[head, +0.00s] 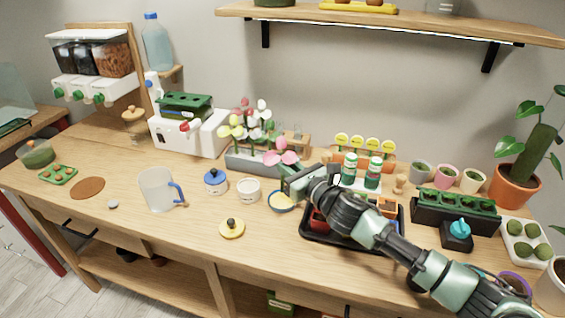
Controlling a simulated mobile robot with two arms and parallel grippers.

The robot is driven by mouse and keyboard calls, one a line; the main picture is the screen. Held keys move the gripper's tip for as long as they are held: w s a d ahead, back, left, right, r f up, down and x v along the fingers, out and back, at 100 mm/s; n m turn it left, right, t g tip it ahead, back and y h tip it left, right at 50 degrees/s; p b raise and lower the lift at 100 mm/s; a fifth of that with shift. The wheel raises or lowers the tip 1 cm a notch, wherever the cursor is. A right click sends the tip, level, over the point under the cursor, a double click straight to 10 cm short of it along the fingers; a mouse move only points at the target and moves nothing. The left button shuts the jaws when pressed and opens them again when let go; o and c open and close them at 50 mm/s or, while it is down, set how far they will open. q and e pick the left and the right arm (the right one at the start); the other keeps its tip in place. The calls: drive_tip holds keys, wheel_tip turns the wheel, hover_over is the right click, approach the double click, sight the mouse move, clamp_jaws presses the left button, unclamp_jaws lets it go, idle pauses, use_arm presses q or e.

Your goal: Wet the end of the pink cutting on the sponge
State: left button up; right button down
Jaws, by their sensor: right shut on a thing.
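My right gripper (288,186) reaches in from the lower right over the middle of the table. It is shut on the pink cutting (283,154), whose pink leaves show just above the gripper. The cutting's lower end is hidden or too small to make out. A round blue-rimmed dish with a yellow sponge (281,202) sits on the table just below the gripper. I cannot tell whether the cutting touches the sponge. My left gripper is not in view.
A grey planter (252,161) with several coloured cuttings stands behind the gripper. A white cup (248,190), a blue-lidded jar (215,181) and a clear jug (158,190) stand to the left. A black tray (318,236) lies under my right arm. The front left table is mostly clear.

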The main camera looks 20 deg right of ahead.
drive_tip(key=shift+r+p, duration=1.55)
drive_tip(key=shift+r, duration=0.35)
